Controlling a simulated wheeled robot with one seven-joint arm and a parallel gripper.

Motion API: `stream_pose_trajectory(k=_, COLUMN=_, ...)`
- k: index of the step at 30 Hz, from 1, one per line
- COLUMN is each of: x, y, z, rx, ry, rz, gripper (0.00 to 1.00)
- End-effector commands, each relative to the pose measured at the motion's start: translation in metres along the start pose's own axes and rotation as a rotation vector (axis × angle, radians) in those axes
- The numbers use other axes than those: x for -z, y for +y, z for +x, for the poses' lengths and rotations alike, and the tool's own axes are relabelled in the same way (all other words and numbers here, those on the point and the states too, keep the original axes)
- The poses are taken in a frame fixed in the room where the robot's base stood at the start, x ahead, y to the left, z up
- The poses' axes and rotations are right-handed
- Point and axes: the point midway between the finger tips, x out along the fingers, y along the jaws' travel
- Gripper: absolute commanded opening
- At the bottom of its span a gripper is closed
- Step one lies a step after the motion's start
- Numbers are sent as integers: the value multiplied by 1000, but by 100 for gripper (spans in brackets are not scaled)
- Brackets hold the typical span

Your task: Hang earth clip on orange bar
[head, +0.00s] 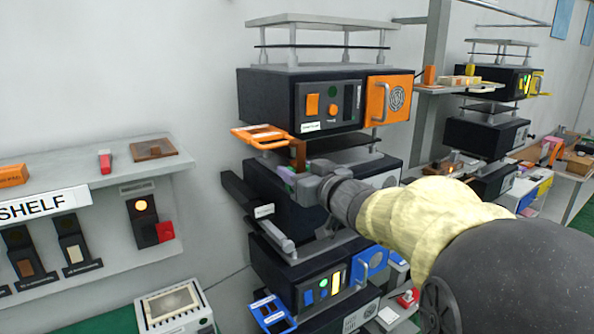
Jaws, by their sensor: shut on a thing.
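An orange bar-like frame (261,135) sticks out to the left from the front of the upper dark unit, below its panel. My gripper (296,183) is just below and right of it, shut at the front of the stack. A small brown upright piece (298,153) shows just above the fingers, close under the right end of the orange frame. It looks like the earth clip, but it is small. I cannot tell whether it touches the orange frame. A small pale green and purple patch (285,172) shows at the fingertips.
The upper unit has an orange door with a handle (389,100). A dark bar (255,211) and a blue frame (272,314) jut out lower down. A wall shelf (120,165) stands at left. Open space lies between shelf and stack. My arm hides the lower right.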

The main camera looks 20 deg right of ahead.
Motion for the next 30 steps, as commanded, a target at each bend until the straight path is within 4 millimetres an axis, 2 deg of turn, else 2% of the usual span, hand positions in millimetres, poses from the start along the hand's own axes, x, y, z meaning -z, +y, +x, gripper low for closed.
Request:
stream_pose_trajectory(k=8, x=0, y=0, z=6, rx=1, ry=0, rz=0, gripper=23)
stream_pose_trajectory(k=30, x=0, y=-2, z=53, rx=5, ry=1, rz=-1, gripper=23)
